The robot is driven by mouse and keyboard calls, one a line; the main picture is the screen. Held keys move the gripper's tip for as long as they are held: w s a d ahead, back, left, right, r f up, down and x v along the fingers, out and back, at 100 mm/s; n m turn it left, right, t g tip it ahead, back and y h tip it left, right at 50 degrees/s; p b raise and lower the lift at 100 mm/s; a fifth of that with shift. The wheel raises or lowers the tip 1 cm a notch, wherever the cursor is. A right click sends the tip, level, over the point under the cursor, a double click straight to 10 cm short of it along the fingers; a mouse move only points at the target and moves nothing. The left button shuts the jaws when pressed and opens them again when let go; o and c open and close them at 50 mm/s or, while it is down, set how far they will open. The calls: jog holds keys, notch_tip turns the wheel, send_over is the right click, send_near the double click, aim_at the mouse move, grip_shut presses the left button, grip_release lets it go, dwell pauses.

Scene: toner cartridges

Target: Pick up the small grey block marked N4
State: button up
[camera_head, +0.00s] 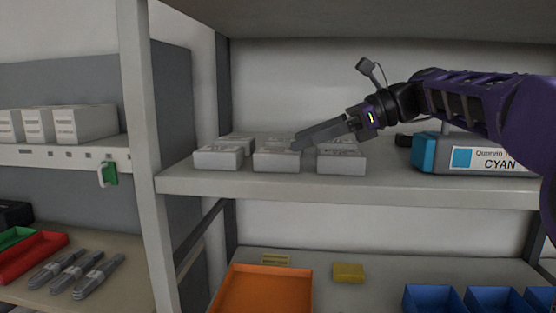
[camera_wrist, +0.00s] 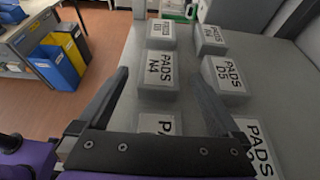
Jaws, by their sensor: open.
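The small grey block marked N4 (camera_wrist: 158,75) sits on the shelf, its label "PADS N4" facing up in the wrist view. It appears to be the middle block of the front row in the head view (camera_head: 277,161). My gripper (camera_wrist: 158,72) is open, with one finger on each side of N4 in the wrist view. In the head view my gripper (camera_head: 298,141) reaches in from the right, low over the blocks, its tips near the right end of that middle block. I cannot tell whether the fingers touch it.
Similar blocks stand close by: D5 (camera_wrist: 228,75), a far front one (camera_wrist: 161,33), a far back one (camera_wrist: 210,40) and two nearer ones, partly hidden by my gripper. A cyan toner box (camera_head: 470,155) stands on the right. The shelf's front edge (camera_head: 350,190) is close.

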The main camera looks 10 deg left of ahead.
aim_at(268, 150)
jog(key=x, duration=0.5)
jog(key=shift+a+b, duration=0.2)
jog(key=shift+b, duration=0.2)
jog(key=c, duration=1.3)
jog(key=shift+r, duration=0.15)
